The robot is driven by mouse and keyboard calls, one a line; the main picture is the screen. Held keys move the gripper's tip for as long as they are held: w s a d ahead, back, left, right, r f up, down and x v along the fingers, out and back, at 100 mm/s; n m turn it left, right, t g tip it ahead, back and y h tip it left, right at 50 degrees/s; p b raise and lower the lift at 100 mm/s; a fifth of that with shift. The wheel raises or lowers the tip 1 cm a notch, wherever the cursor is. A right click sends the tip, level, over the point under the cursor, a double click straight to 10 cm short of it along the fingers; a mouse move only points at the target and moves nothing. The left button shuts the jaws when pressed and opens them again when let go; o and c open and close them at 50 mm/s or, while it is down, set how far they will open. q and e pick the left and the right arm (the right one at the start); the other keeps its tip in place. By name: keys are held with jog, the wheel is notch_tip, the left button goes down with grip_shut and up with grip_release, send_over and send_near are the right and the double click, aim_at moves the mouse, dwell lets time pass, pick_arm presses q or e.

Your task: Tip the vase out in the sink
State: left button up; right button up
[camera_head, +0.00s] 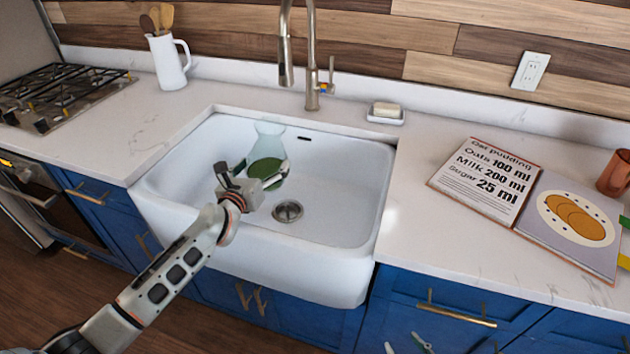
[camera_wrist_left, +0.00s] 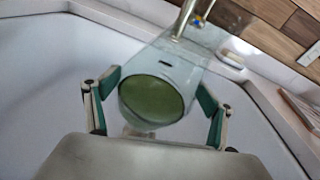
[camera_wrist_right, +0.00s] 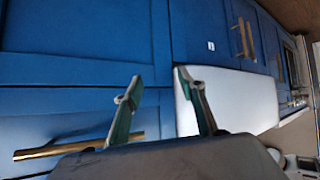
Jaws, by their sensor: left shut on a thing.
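The vase (camera_head: 270,130) is clear glass with green contents in its rounded lower part. It is over the white sink basin (camera_head: 335,185), toward the back left. My left gripper (camera_head: 268,176) is shut on it. In the left wrist view the vase (camera_wrist_left: 185,68) sits between the fingers of my left gripper (camera_wrist_left: 160,103), its green round face toward the camera; I cannot tell its exact tilt. No stream shows coming from it. My right gripper (camera_wrist_right: 165,105) is open and empty, low before the blue cabinets; its fingertips show at the head view's bottom edge.
A tall faucet (camera_head: 312,60) stands behind the basin. The drain (camera_head: 287,211) is in the basin floor. A soap dish (camera_head: 386,114) and an open recipe book (camera_head: 490,175) lie right. A white jug (camera_head: 168,62) and stove (camera_head: 60,92) are left.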

pick_arm(q)
jog(key=shift+r+m, duration=0.15)
jog(key=shift+m, duration=0.55)
jog(key=shift+d+m+y+b, duration=0.1)
jog(key=shift+m+y+b, duration=0.25)
jog(key=shift+m, duration=0.65)
jog(key=shift+r+p, duration=0.35)
jog(key=shift+r+m, duration=0.25)
jog(key=shift+m, duration=0.15)
jog(key=shift+d+r, duration=0.15)
jog(key=shift+m+y, duration=0.25)
jog(key=shift+m, duration=0.15)
jog(key=shift+f+b, duration=0.3)
jog(key=shift+f, duration=0.1)
jog(key=shift+f+m, duration=0.25)
jog(key=shift+m, duration=0.15)
jog(key=shift+a+m+t+b, duration=0.25)
jog(key=shift+m+t+b, duration=0.05)
jog(key=shift+r, duration=0.1)
pick_arm(e)
jog(key=shift+w+a+r, duration=0.25)
jog(key=shift+w+a, duration=0.1)
jog(key=shift+a, duration=0.2)
pick_arm(q)
jog(key=shift+a+m, duration=0.1)
jog(key=shift+m, duration=0.2)
